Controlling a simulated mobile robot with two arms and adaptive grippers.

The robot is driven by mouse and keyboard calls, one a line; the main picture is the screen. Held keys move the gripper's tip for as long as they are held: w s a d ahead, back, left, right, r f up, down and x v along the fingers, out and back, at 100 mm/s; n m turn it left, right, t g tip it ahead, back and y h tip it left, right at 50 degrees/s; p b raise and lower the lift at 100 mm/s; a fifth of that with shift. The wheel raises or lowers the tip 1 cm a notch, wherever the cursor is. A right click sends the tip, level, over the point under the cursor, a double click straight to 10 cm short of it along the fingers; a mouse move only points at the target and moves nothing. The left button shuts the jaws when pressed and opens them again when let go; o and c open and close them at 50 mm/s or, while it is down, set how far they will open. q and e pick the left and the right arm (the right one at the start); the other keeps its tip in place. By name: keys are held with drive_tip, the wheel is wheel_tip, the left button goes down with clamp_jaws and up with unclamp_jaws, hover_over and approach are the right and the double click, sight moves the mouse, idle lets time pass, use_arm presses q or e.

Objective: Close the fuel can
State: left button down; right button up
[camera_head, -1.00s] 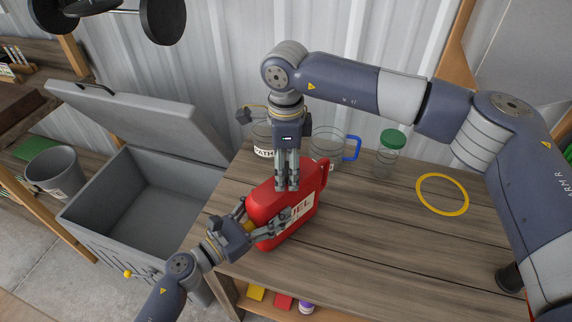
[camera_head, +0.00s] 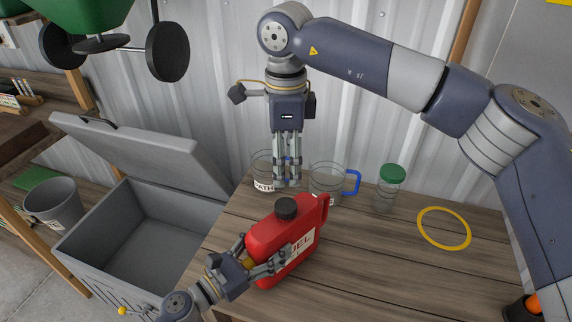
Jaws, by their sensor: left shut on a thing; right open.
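The red fuel can (camera_head: 309,216) stands upright on the wooden workbench, its label partly hidden by my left gripper. A black cap (camera_head: 286,208) sits on the can's spout at the top; I cannot tell how tightly it is seated. My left gripper (camera_head: 277,262) is shut on the can's lower body from the left. My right gripper (camera_head: 287,183) hangs above and just behind the cap, pointing down. It is open and empty, with its fingers close together in the picture, apart from the cap.
Behind the can stand a clear labelled jar (camera_head: 262,172), a measuring jug with a blue handle (camera_head: 352,182) and a green-lidded jar (camera_head: 390,188). A yellow ring (camera_head: 444,228) lies on the workbench (camera_head: 380,270) at right. An open grey chest (camera_head: 150,240) is at left.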

use_arm(q)
drive_tip(key=shift+c, duration=2)
unclamp_jaws()
drive_tip(key=v, duration=1.2)
